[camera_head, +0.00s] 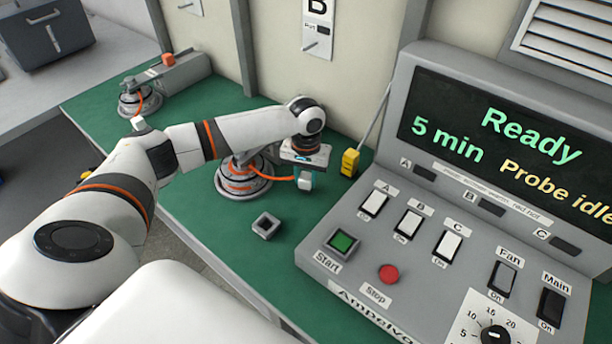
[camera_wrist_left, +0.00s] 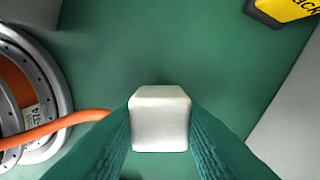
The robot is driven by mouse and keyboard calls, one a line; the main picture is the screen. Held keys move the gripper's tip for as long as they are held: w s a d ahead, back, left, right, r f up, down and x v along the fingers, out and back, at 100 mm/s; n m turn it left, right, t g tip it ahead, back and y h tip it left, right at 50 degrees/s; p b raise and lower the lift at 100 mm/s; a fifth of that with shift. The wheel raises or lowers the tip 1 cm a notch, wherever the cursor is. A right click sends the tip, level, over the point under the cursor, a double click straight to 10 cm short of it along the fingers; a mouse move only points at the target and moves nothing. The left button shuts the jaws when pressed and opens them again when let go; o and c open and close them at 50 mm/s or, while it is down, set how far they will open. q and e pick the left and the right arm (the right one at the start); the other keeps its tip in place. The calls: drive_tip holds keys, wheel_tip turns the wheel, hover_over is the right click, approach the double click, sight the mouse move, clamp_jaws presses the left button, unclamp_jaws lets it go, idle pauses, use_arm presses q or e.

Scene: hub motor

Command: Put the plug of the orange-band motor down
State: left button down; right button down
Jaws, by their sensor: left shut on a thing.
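The orange-band motor (camera_head: 237,187) is a round silver hub on the green bench, below my left forearm. Its edge also shows at the left of the left wrist view (camera_wrist_left: 45,85). An orange cable runs from it to a pale block-shaped plug (camera_head: 305,183). My left gripper (camera_head: 304,177) is shut on this plug, which sits between the two teal finger pads in the left wrist view (camera_wrist_left: 160,118). The green surface shows beyond the plug; I cannot tell whether the plug touches it. My right gripper is not in view.
A grey square socket (camera_head: 266,226) sits on the bench in front of the motor. A yellow block (camera_head: 349,162) stands near the control console (camera_head: 330,262). Another motor (camera_head: 140,100) is at the far left. Green bench (camera_head: 200,235) is bare at front left.

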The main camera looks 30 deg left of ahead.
sight(306, 176)
use_arm(q)
drive_tip(key=c, duration=1.1)
unclamp_jaws()
drive_tip(key=shift+o, duration=0.2)
wheel_tip(306, 176, up, 12)
drive_tip(key=shift+b, duration=0.3)
